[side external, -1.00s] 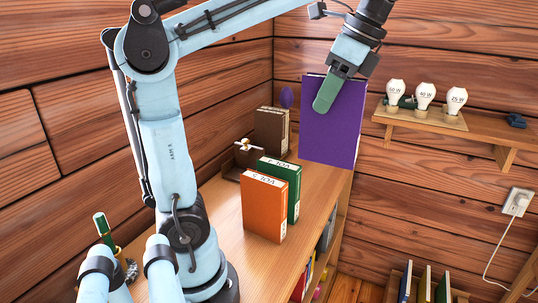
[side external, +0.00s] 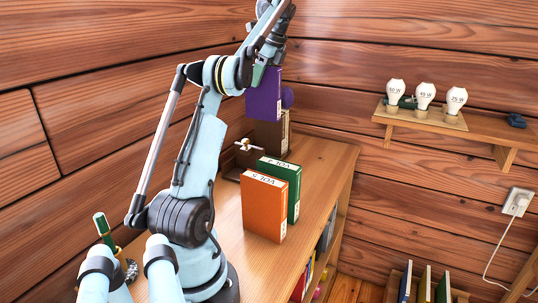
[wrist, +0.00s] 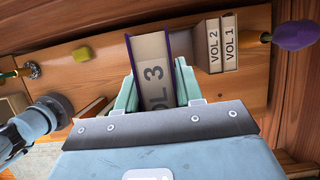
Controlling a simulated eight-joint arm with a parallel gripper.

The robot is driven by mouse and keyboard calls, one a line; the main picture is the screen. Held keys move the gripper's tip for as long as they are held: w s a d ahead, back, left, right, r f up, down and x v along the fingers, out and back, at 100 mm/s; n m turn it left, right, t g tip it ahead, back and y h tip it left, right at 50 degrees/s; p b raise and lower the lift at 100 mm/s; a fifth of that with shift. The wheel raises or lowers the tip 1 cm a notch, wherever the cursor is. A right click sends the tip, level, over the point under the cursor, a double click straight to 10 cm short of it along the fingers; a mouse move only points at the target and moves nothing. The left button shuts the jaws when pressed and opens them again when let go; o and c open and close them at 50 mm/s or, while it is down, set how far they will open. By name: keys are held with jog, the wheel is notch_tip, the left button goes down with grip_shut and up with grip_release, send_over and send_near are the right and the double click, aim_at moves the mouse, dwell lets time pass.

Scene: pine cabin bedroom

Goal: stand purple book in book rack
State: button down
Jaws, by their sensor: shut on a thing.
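The purple book (side external: 263,100) is gripped by my gripper (side external: 261,74), upright above the back of the wooden desk top. In the wrist view the purple book (wrist: 152,62) shows a pale face marked VOL 3 between the two pale green fingers (wrist: 157,92). Brown volumes (side external: 272,135) stand at the back, just below and behind it; they read VOL 2 and VOL 1 (wrist: 221,45) in the wrist view, right of the held book. A dark brown wooden piece (side external: 236,173) beside them may be part of the book rack; most of the rack is hidden.
An orange book (side external: 262,210) and a green book (side external: 293,190) stand nearer on the desk. The desk's right side (side external: 325,165) is clear. A bulb shelf (side external: 470,125) is on the wall.

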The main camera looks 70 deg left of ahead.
jog(key=w+d+x, duration=0.1)
jog(key=x, duration=0.7)
jog(key=w+d+f+x, duration=0.1)
jog(key=x, duration=0.7)
jog(key=shift+w+f, duration=0.35)
jog(key=shift+f, duration=0.55)
dwell(0.8)
jog(key=c, duration=0.6)
grip_release()
jog(key=shift+c, duration=0.2)
